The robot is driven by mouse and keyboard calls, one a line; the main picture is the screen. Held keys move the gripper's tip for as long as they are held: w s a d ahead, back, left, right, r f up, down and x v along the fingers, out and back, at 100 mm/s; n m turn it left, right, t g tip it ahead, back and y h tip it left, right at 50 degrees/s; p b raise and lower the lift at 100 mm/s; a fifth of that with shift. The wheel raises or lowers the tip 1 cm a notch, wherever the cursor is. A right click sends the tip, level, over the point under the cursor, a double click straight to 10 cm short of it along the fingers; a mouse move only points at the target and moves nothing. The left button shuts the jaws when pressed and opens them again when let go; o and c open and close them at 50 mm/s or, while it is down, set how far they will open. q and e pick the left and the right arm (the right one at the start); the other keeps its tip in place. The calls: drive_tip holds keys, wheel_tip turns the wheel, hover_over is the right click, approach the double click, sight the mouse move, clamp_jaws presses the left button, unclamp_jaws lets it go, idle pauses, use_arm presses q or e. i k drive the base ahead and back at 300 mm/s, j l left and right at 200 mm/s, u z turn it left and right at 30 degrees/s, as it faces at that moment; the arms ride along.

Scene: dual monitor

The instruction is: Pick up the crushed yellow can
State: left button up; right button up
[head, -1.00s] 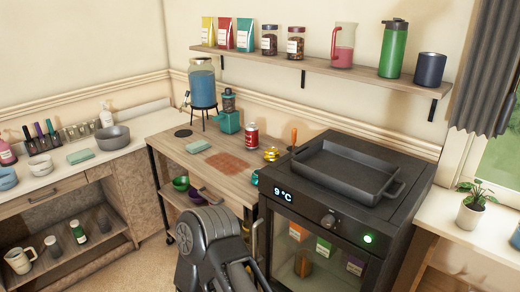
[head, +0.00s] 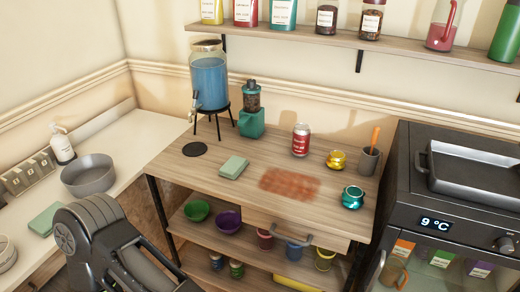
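The crushed yellow can (head: 337,159), a small shiny gold-yellow squashed shape, sits on the wooden worktop (head: 225,208) near its right back side. It stands between a red can (head: 300,140) and a grey cup (head: 369,162) with an orange-handled tool, apart from the red can. A small teal metallic object (head: 352,197) lies in front of it to the right. Part of my dark arm shows at the lower left, well away from the yellow can. Neither gripper's fingers are in view.
A red-brown stain (head: 290,184) and a green sponge (head: 234,167) lie on the worktop. A blue drink dispenser (head: 208,80) and a teal grinder (head: 251,112) stand at the back. The black oven (head: 450,205) borders the right side. A shelf (head: 360,43) hangs above.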

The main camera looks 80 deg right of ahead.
sight(336, 158)
drive_tip(key=i+u, duration=0.3)
drive_tip(key=i, duration=0.2)
drive_tip(key=i+u, duration=0.3)
drive_tip(key=i, duration=0.2)
drive_tip(key=z, duration=5.6)
